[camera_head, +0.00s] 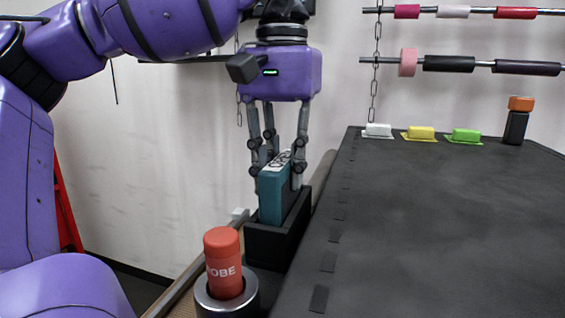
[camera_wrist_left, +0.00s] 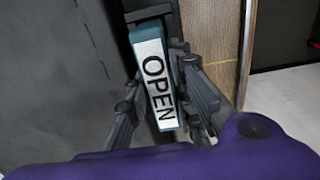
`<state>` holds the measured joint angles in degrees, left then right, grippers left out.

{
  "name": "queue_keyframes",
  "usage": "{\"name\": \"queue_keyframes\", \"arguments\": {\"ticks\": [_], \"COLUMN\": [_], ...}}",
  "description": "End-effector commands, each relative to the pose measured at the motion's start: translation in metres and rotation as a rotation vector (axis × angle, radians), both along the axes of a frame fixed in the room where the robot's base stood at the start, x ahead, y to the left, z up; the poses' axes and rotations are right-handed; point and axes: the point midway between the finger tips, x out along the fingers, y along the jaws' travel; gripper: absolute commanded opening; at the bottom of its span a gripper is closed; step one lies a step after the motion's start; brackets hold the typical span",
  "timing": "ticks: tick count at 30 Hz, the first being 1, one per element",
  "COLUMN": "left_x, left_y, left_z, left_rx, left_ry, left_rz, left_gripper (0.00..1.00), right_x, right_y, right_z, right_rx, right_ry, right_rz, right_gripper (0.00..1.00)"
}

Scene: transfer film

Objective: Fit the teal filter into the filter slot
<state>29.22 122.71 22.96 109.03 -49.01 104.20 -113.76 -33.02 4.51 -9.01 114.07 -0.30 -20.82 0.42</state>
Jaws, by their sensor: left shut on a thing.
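The teal filter (camera_head: 272,194) stands upright in the head view, its lower end inside or just at the mouth of the black filter slot (camera_head: 268,242); how deep it sits is hidden by the slot's front wall. My left gripper (camera_head: 278,172) points down from above and is shut on the filter, fingers on both sides near its top. In the left wrist view the filter's white top face (camera_wrist_left: 156,84) reads "OPEN" between the fingers, with black slot material (camera_wrist_left: 150,18) beyond it. My right gripper is not in view.
A red cylinder (camera_head: 223,262) marked "OBE" stands in a round metal-rimmed holder (camera_head: 227,301) in front of the slot. A dark table (camera_head: 440,225) lies to the right, mostly clear. White, yellow and green blocks (camera_head: 420,133) and an orange-topped black post (camera_head: 516,127) line its back edge.

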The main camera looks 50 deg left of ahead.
Motion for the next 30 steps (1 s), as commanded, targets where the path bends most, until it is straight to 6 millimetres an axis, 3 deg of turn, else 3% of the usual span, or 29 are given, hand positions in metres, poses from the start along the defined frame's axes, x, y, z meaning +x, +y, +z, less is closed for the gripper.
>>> {"name": "queue_keyframes", "arguments": {"ticks": [20, 21, 24, 30], "left_x": [0.0, 0.0, 0.0, 0.0], "left_y": [0.0, 0.0, 0.0, 0.0], "left_z": [-0.017, -0.016, -0.016, -0.016], "left_rx": [0.0, 0.0, 0.0, 0.0], "left_ry": [0.0, 0.0, 0.0, 0.0], "left_rz": [0.0, 0.0, 0.0, 0.0], "left_gripper": [0.0, 0.27, 0.4, 0.43], "right_x": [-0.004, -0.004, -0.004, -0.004], "right_y": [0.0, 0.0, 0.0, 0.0], "right_z": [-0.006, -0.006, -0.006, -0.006], "right_rx": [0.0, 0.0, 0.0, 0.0], "right_ry": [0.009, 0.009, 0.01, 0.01], "right_rz": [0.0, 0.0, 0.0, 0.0], "right_gripper": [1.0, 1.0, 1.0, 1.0]}}
